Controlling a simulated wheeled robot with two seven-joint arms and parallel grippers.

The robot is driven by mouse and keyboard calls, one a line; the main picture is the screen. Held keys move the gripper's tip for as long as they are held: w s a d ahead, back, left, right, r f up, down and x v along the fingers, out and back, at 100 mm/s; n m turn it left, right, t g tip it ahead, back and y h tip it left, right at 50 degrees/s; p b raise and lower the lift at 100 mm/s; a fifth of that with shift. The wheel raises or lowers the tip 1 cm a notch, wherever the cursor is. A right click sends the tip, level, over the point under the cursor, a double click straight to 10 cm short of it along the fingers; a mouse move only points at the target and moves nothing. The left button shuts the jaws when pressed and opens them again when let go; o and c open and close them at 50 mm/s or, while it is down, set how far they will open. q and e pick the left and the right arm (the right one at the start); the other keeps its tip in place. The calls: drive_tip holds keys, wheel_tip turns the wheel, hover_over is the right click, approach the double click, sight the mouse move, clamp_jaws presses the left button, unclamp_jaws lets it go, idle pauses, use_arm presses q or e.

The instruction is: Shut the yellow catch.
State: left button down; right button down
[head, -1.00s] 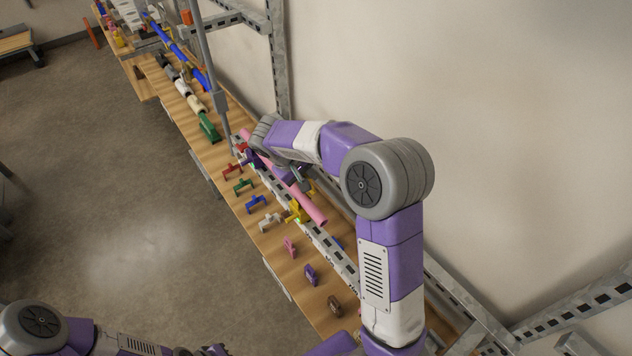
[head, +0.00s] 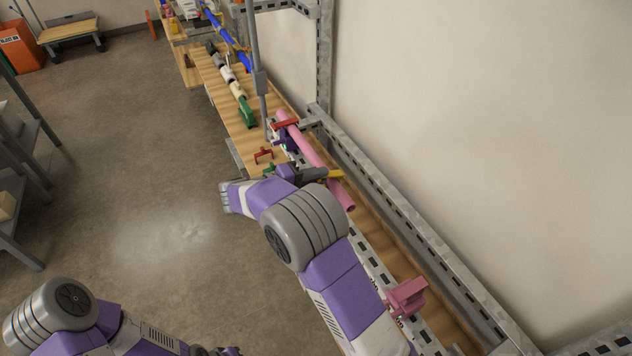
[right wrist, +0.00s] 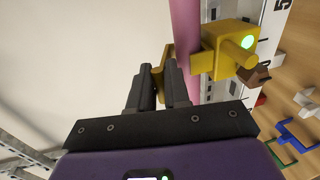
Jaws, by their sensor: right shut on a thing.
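In the right wrist view the yellow catch (right wrist: 228,65) is a block with a round knob and a lit green spot beside the pink pipe (right wrist: 186,25). A yellow part crosses the pipe, and another yellow piece shows left of it at my fingers. My right gripper (right wrist: 166,85) is shut on that yellow piece; the fingers hide much of it. In the head view a bit of the yellow catch (head: 336,174) shows by the pink pipe (head: 322,168), next to my right gripper (head: 308,174). My left gripper (head: 222,351) barely shows at the bottom edge, jaws unclear.
A red clamp (head: 286,124) and a purple one (head: 290,141) stand farther along the pipe. A pink bracket (head: 406,297) sits on the nearer rail. Metal shelf posts (head: 324,60) and a wall bound the right side. Open floor (head: 150,200) lies left.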

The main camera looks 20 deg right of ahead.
drive_tip(key=shift+a+f+h+b, duration=0.25)
drive_tip(key=shift+f+h+b, duration=0.25)
drive_tip(key=shift+f+h, duration=0.15)
drive_tip(key=shift+a+f+h+b, duration=0.1)
drive_tip(key=shift+f+h+b, duration=0.25)
drive_tip(key=shift+h+b, duration=0.4)
drive_tip(key=c, duration=1.2)
unclamp_jaws()
drive_tip(key=shift+s, duration=0.1)
drive_tip(key=shift+f, duration=0.1)
